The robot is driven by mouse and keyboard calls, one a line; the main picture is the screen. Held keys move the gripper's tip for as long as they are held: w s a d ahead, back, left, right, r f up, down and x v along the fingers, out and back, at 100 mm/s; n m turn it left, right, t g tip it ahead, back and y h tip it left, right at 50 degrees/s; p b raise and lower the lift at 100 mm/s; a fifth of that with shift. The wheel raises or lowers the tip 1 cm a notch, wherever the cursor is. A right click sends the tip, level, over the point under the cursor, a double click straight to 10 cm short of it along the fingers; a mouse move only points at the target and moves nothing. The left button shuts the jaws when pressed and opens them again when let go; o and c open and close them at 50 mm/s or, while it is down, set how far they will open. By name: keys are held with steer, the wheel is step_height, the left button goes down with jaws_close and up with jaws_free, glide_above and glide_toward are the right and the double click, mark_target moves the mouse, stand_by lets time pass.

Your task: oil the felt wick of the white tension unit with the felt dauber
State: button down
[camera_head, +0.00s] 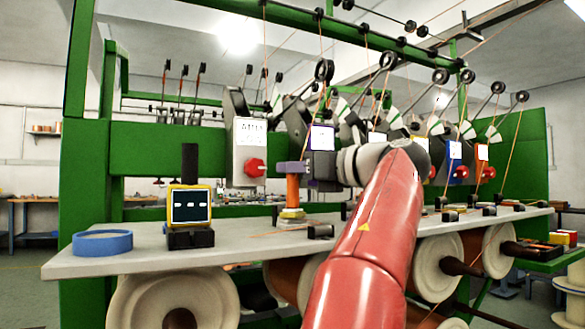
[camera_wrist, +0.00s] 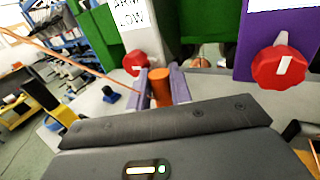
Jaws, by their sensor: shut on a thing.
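My gripper (camera_head: 291,168) is shut on an upright orange cylinder (camera_head: 293,190), which I take to be the felt dauber's handle. In the wrist view the orange cylinder (camera_wrist: 161,88) sits between the two fingers (camera_wrist: 162,92). A yellowish disc shows at its lower end, close over the shelf; I cannot tell whether it touches. The white tension unit (camera_head: 249,140), with a printed label and a red knob, stands behind and left of my gripper. It also shows in the wrist view (camera_wrist: 137,28). I cannot make out its felt wick or the dauber's felt tip.
A purple unit (camera_wrist: 258,50) with a red knob stands right of the white one, with other coloured units beyond. A yellow-framed display box (camera_head: 190,207) and a blue ring (camera_head: 102,243) are left on the grey shelf (camera_head: 150,262). Threads run overhead; large spools hang below.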

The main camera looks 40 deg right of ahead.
steer(key=shift+s+d+f, duration=0.1)
steer(key=shift+d+f, duration=0.05)
steer(key=shift+d, duration=0.4)
steer(key=shift+a, duration=0.1)
steer(key=shift+a+f, duration=0.1)
steer(key=shift+a+b, duration=0.2)
steer(key=shift+b, duration=0.1)
steer(key=shift+w+a+b, duration=0.3)
steer(key=shift+a+b, duration=0.3)
steer(key=shift+a, duration=0.15)
steer(key=shift+d+p, duration=0.15)
steer(key=shift+p, duration=0.15)
